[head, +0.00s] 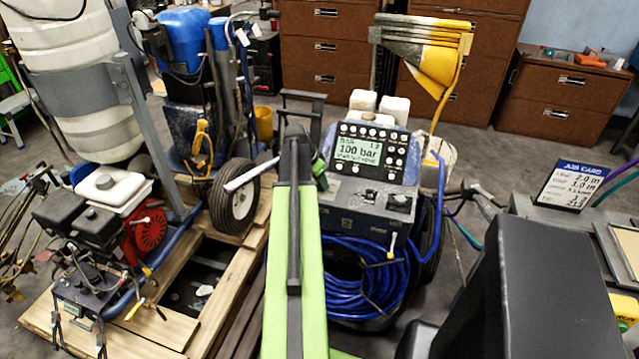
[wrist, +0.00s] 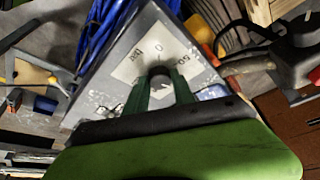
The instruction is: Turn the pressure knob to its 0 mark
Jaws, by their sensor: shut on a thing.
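The pressure knob (wrist: 159,73) is a small dark round knob on a white plate (wrist: 128,73) on the striper's grey panel. A 0 mark (wrist: 159,47) is printed on the plate, just above the knob in the wrist view. My gripper (wrist: 161,84) has its green fingers on either side of the knob and is shut on it. The knob's pointer cannot be made out. In the head view the line striper (head: 350,222) stands in the middle, and its display (head: 358,150) reads 100 bar. My arm hides the knob there.
A coiled blue hose (head: 360,280) hangs on the striper's front. A second machine with a red engine part (head: 146,229) stands at left on a wooden pallet (head: 222,262). A job card (head: 574,186) stands at right. Brown drawer cabinets (head: 325,50) line the back.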

